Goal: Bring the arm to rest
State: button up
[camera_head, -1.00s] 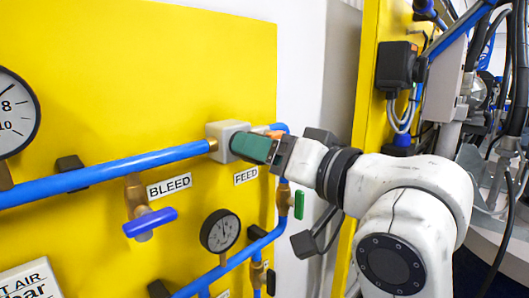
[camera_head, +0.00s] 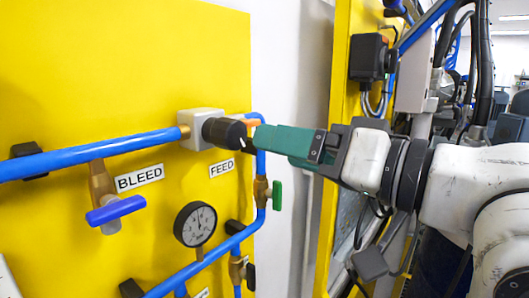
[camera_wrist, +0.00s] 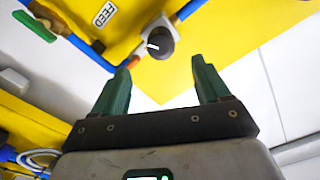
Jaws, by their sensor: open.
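My gripper (camera_head: 262,137) is at the end of my white arm, which reaches in from the right in the head view. Its green fingers point left at a black round knob (camera_head: 226,133) on a grey box on the yellow panel. In the wrist view my gripper (camera_wrist: 156,78) shows two green fingers spread apart with nothing between them. The knob (camera_wrist: 158,42), with a white mark, lies beyond the fingertips and apart from them.
The yellow panel (camera_head: 60,90) carries blue pipes (camera_head: 90,158), a gauge (camera_head: 196,224), a blue-handled BLEED valve (camera_head: 115,210) and a green-handled valve (camera_head: 277,195). A yellow post (camera_head: 342,100) with a black box (camera_head: 368,58) stands behind my gripper. White wall lies between panel and post.

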jog(key=shift+s+d, duration=0.45)
jog(key=shift+d, duration=0.15)
jog(key=d+f+m+g+h+b, duration=0.1)
jog(key=d+f+m+h, duration=0.4)
jog(key=f, duration=1.2)
jog(key=d+f+g+h, duration=0.1)
jog(key=d+f+h, duration=0.35)
jog(key=f, duration=1.35)
jog(key=s+d+f+g+h, duration=0.1)
jog(key=s+d+f, duration=0.3)
jog(key=s+f, duration=0.4)
jog(key=s+d+f+g+h+b, duration=0.1)
jog(key=s+d+f+g, duration=0.3)
jog(key=s+f, duration=0.4)
jog(key=s+d+f+g+h, duration=0.3)
jog(key=s+d+f, duration=0.2)
jog(key=s+f, duration=0.3)
jog(key=s, duration=0.3)
jog(key=shift+d+f, duration=0.3)
jog(key=shift+c, duration=0.3)
